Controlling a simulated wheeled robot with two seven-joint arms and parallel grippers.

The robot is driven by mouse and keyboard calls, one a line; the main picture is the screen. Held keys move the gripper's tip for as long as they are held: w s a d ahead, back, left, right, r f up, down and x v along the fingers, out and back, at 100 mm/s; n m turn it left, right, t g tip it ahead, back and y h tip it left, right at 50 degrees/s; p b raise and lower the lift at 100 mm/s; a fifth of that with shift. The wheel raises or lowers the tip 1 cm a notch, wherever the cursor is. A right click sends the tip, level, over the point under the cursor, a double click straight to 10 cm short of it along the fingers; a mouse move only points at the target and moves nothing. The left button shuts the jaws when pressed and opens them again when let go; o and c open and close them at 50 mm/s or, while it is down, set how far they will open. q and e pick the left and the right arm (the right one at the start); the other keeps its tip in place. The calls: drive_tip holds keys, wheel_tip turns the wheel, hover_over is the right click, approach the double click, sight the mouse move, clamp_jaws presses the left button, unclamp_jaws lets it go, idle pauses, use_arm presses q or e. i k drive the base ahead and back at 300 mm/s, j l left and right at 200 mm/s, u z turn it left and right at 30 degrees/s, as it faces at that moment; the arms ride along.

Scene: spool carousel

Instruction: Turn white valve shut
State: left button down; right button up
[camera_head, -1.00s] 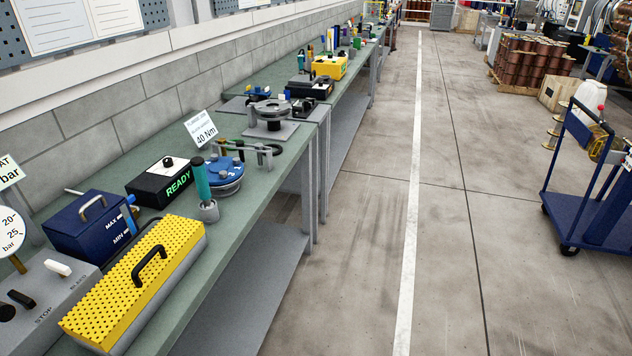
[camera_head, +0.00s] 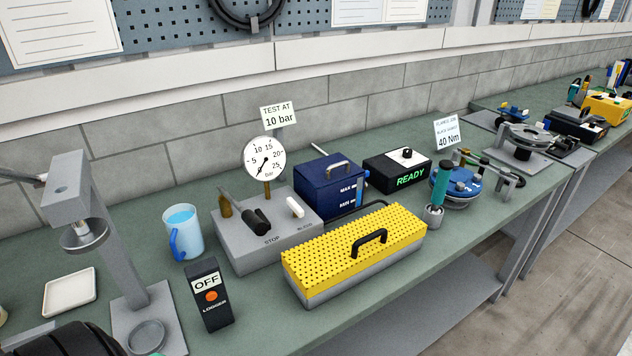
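The white valve handle (camera_head: 295,207) sits on top of a grey box (camera_head: 240,250), near the box's right side. Small lettering by it is too blurred to read surely. A black handle (camera_head: 263,219) stands to its left on the same box, by the word STOP. A round pressure gauge (camera_head: 265,160) marked in bar rises on a brass stem behind the handles. Neither of my grippers is in view, and nothing touches the white handle.
A yellow perforated cover (camera_head: 345,245) with a black handle lies right of the grey box. A blue tank (camera_head: 325,187) stands behind it. A blue cup (camera_head: 183,232), a black logger reading OFF (camera_head: 210,295) and a grey stand (camera_head: 110,240) are to the left.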

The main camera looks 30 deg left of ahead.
sight(298, 211)
drive_tip(key=u, duration=1.15)
drive_tip(key=k, duration=0.1)
